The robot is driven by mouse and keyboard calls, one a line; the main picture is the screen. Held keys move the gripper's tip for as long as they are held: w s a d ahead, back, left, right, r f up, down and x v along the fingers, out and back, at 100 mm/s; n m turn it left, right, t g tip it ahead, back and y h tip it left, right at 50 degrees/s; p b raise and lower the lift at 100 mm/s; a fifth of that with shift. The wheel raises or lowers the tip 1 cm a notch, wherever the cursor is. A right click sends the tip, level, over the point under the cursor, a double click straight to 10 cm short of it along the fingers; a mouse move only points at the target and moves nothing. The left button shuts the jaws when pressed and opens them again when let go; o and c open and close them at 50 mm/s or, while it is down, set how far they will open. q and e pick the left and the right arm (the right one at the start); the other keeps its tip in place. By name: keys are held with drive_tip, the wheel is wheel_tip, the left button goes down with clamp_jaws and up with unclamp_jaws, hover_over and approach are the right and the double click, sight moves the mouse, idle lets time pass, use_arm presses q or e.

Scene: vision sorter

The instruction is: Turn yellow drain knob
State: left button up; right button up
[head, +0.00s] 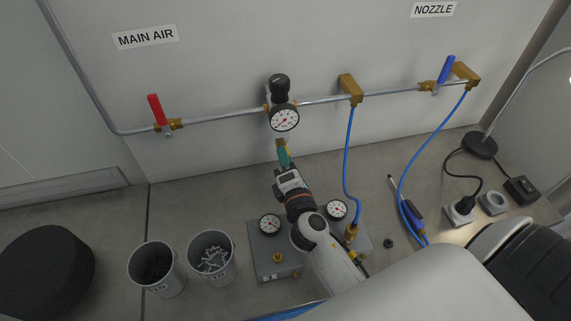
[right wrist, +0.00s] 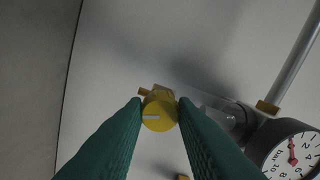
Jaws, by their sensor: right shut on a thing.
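The yellow drain knob (right wrist: 159,112) is a small round knob with a pale line across its face. In the right wrist view it sits between the two green fingers of my right gripper (right wrist: 158,118), which is shut on it. In the head view my right gripper (head: 285,157) reaches up to the wall just below the regulator (head: 279,88) and its gauge (head: 285,118). The knob is largely hidden by the fingers there. My left gripper is not in view.
A metal pipe (head: 220,117) runs along the wall with a red valve handle (head: 156,109) and a blue one (head: 447,68). Blue hoses (head: 347,155) hang at right. Two bins (head: 156,268) and a grey gauge block (head: 270,262) stand below.

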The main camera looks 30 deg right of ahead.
drive_tip(key=shift+f+m+b, duration=0.1)
drive_tip(key=shift+m+b, duration=0.6)
drive_tip(key=shift+m, duration=1.3)
drive_tip(key=o, duration=1)
